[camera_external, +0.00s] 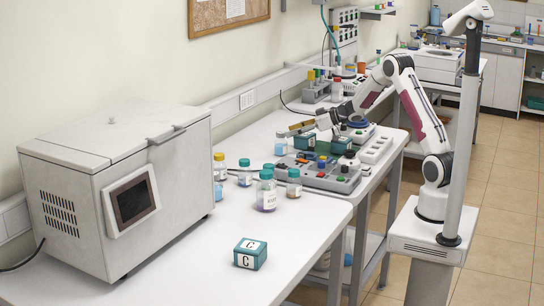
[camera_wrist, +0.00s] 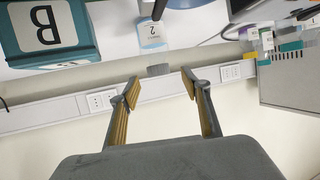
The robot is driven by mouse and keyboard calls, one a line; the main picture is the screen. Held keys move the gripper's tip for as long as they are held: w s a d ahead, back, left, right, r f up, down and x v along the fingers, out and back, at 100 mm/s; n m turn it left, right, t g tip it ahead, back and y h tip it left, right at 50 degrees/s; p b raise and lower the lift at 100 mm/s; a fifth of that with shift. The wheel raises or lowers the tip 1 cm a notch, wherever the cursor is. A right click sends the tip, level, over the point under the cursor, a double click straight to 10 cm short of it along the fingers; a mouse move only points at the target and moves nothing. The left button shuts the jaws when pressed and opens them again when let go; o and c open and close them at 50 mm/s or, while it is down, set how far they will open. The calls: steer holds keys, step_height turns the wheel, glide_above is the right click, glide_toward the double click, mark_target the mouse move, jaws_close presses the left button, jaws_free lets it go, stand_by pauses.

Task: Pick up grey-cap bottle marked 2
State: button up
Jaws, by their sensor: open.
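In the wrist view, which is upside down, the bottle marked 2 (camera_wrist: 152,36) has a white label and pale blue contents. Its grey cap (camera_wrist: 158,70) points towards my gripper (camera_wrist: 160,82). The two fingers are open and apart, with the cap seen between and just beyond their tips; nothing is held. In the external view my gripper (camera_external: 290,131) reaches left over the table. A small pale blue bottle (camera_external: 281,149) stands just below it; its cap and marking cannot be made out there.
A teal box marked B (camera_wrist: 50,30) is at the wrist view's upper left. Several capped bottles, including a teal-capped one (camera_external: 267,192), stand left of my gripper. A button panel (camera_external: 335,180), a teal C box (camera_external: 250,255) and a large grey machine (camera_external: 120,190) are around.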

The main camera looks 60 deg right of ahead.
mark_target(281, 132)
steer(key=shift+w+a+f, duration=0.1)
steer(key=shift+w+f, duration=0.05)
steer(key=shift+w, duration=0.2)
steer(key=shift+x, duration=2.6)
steer(key=shift+c, duration=0.3)
jaws_close()
